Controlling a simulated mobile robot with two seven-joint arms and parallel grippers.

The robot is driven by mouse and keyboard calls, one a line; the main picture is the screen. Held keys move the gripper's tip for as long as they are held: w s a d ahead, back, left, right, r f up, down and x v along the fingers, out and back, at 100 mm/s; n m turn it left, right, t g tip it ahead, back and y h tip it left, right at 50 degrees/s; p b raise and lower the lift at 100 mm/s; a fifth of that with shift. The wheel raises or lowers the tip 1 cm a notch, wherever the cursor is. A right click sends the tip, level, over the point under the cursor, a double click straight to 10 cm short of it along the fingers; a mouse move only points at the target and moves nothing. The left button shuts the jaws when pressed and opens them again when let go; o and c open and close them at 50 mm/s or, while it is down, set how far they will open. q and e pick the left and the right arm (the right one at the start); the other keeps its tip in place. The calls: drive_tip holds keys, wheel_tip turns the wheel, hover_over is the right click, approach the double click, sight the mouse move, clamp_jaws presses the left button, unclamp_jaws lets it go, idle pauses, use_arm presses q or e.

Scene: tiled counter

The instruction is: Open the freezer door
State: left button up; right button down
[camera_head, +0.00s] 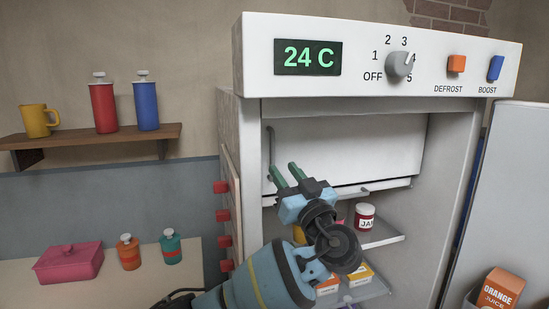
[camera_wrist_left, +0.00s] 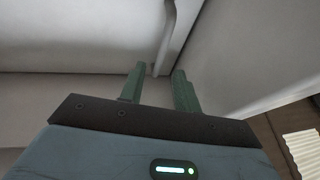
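The freezer door (camera_head: 350,145) is a white panel in the upper part of the open fridge and looks shut. A light vertical handle-like bar (camera_head: 271,148) runs along its left side. My left gripper (camera_head: 286,170) is in front of the door's lower left, just below that bar. My right gripper is not in view.
The fridge door (camera_head: 505,180) stands open at the right, with an orange juice carton (camera_head: 500,288) in it. A jam jar (camera_head: 364,216) stands on the shelf (camera_head: 385,240) below the freezer. The control panel (camera_head: 370,60) overhangs above. A wooden shelf (camera_head: 90,143) is at the left.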

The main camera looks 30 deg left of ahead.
sight(273, 154)
use_arm(q)
drive_tip(key=x, duration=0.4)
drive_tip(key=shift+s+r+p, duration=0.1)
drive_tip(key=shift+r+p, duration=0.1)
drive_tip(key=shift+p, duration=0.1)
drive_tip(key=shift+w+a+r, duration=0.1)
drive_tip(key=shift+w+a, duration=0.35)
drive_tip(key=shift+a, duration=0.2)
clamp_jaws()
